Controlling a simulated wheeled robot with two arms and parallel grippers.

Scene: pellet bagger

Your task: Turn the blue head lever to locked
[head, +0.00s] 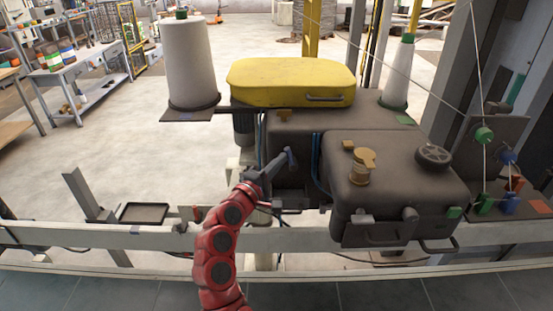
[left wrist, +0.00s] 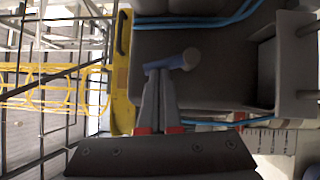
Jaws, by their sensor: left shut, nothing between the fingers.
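The blue head lever (head: 291,157) is a small blue-grey handle at the front left of the dark machine head. In the left wrist view the lever (left wrist: 178,61) lies across the picture with its rounded knob end to the right. My left gripper (head: 279,164) reaches up to it from below on the red arm. In the left wrist view its two fingers (left wrist: 159,74) are together, with their tips at the lever's left part; I cannot tell whether they touch it. Nothing is held between them. My right gripper is in neither view.
The dark machine body (head: 395,185) with a tan knob (head: 362,166) and a black handwheel (head: 433,157) stands right of the gripper. A yellow cover (head: 290,82) and a white thread cone (head: 191,60) are behind. A grey rail (head: 150,238) crosses in front. Blue cables (left wrist: 225,18) run close by.

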